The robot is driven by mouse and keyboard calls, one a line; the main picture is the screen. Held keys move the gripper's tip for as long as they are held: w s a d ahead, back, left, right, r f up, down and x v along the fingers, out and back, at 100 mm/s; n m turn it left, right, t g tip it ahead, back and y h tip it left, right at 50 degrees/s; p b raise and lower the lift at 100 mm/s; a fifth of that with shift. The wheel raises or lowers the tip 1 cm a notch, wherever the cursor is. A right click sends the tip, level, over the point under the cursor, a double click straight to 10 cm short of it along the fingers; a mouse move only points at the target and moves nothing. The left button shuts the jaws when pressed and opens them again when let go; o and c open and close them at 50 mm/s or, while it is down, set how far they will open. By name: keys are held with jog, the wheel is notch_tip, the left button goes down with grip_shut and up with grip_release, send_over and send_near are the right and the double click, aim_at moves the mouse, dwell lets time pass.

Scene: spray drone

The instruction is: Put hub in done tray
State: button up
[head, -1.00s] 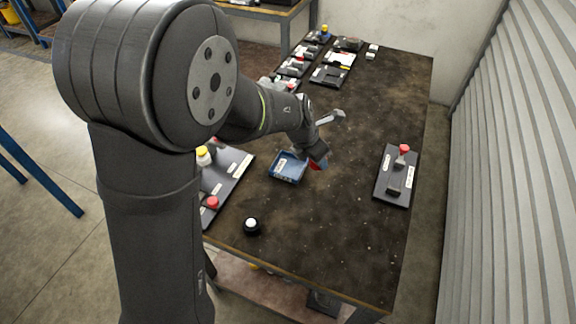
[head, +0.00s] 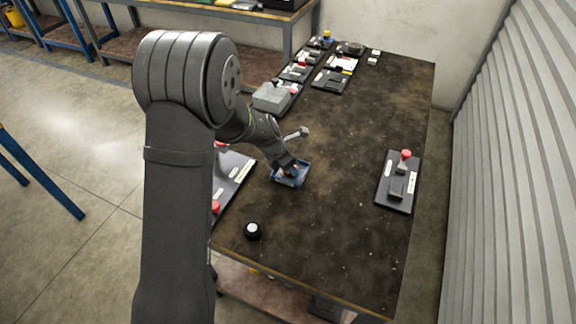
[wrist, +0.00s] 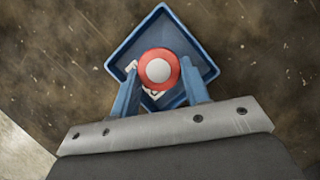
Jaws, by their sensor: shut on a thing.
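The hub (wrist: 160,68) is a round red piece with a pale round centre, seen in the wrist view. My gripper (wrist: 160,88) has its two blue fingers shut on the hub, one on each side. The blue tray (wrist: 204,60) lies under the hub, and the hub appears within its rim. I cannot tell whether the hub touches the tray floor. In the head view my gripper (head: 289,170) is over the blue tray (head: 302,180) and hides most of the hub.
A black round button with a white top (head: 252,231) stands near the front edge. A dark board with a red knob (head: 398,181) lies at the right. Another board (head: 232,178) lies at the left, partly behind my arm. Several boards line the back left. The table's middle right is clear.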

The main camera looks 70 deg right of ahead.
jog(key=shift+f, duration=0.15)
jog(key=o, duration=0.9)
jog(key=shift+c, duration=0.2)
jog(key=v, duration=1.2)
